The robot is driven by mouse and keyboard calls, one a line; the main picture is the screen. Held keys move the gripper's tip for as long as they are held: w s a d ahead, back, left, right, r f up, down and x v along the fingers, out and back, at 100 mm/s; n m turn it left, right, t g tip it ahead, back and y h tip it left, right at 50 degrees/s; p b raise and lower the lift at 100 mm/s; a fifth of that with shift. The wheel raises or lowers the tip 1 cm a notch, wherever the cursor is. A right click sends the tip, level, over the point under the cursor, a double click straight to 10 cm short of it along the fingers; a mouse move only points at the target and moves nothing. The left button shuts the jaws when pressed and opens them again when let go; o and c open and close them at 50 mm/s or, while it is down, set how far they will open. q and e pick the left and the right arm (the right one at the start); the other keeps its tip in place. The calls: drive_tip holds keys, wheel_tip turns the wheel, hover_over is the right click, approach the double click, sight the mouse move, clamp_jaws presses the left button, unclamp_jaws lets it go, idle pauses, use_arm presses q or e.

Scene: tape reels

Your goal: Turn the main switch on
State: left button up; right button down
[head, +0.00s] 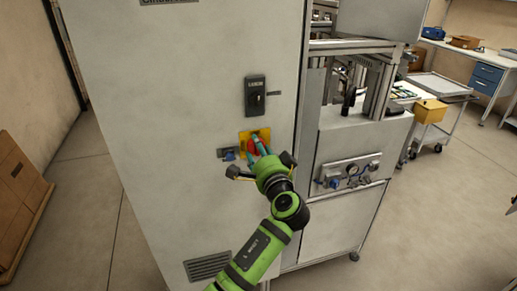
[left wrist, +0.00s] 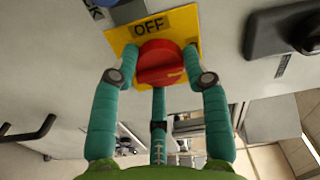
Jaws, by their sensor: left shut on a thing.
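The main switch is a red rotary knob (left wrist: 160,62) on a yellow plate (left wrist: 125,38) on the front of the grey cabinet (head: 200,100). In the left wrist view the word OFF shows on the plate above the knob, tilted in the picture. My left gripper (head: 256,150) is at the switch, its teal fingers shut on the red knob. In the left wrist view two fingers flank the knob and a third lies below it. The knob's grip bar runs roughly across the picture. In the head view the fingers partly hide the knob. My right gripper is in neither view.
A dark handle lock (head: 256,95) sits on the cabinet above the switch. A small fitting with a blue part (head: 228,154) is just left of the plate. A machine with a gauge panel (head: 350,172) stands at right. Cardboard boxes (head: 20,200) are at far left.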

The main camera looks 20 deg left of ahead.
use_arm(q)
drive_tip(key=shift+w+d+r, duration=0.1)
drive_tip(key=shift+r, duration=0.3)
drive_tip(key=o, duration=1.2)
drive_tip(key=shift+c, duration=0.2)
drive_tip(key=shift+f, duration=0.25)
drive_tip(key=shift+d, duration=0.1)
drive_tip(key=v, duration=0.7)
drive_tip(key=shift+d, duration=0.1)
